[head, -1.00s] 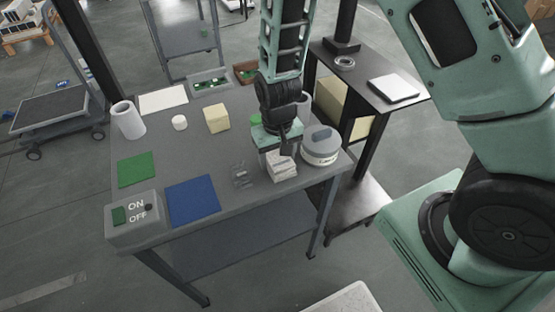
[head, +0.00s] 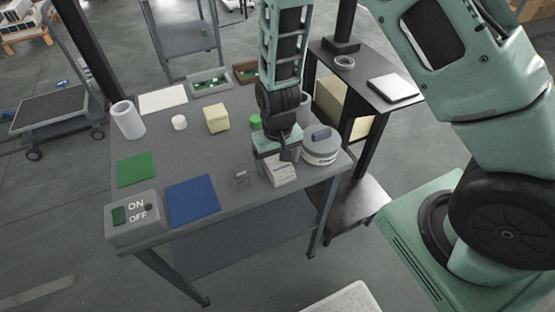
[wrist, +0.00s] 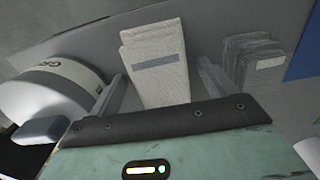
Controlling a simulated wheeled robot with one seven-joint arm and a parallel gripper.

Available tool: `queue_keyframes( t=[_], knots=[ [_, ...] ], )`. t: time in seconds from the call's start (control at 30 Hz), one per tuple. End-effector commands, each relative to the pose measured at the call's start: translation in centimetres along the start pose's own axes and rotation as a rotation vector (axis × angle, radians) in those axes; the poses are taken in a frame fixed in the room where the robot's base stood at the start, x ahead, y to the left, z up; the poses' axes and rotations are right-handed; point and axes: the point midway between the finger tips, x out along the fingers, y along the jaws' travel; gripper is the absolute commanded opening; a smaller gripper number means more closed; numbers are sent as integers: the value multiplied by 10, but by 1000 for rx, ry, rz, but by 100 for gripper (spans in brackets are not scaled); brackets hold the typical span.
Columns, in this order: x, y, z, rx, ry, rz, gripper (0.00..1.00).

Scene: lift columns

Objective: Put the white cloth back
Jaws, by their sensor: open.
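The white cloth (head: 283,174) is a folded white stack with a grey band near the front right of the grey table. In the wrist view, the white cloth (wrist: 158,48) lies between my two fingers, with a gap at each side. My gripper (head: 285,154) is open above the cloth and partly hides it in the head view. In the wrist view, my gripper (wrist: 162,80) has its fingers spread around the near part of the cloth. I cannot tell whether they touch it.
A grey folded stack (head: 241,178) lies left of the cloth. A round white-grey container (head: 320,148) stands close on the right. A blue mat (head: 192,200), green mat (head: 137,169), yellow block (head: 217,118) and ON/OFF box (head: 134,220) are also on the table (head: 200,146).

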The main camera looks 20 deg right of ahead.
Motion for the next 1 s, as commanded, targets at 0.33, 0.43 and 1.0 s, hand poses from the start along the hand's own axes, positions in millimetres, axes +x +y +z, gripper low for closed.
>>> queue_keyframes(
  t=[0.33, 0.43, 1.0],
  knots=[
    [-58, -1, -1, -2, 7, -2, 83],
    [-79, -1, -1, -2, 6, -2, 83],
    [-168, -44, 60, -196, -14, -85, 83]
  ],
)
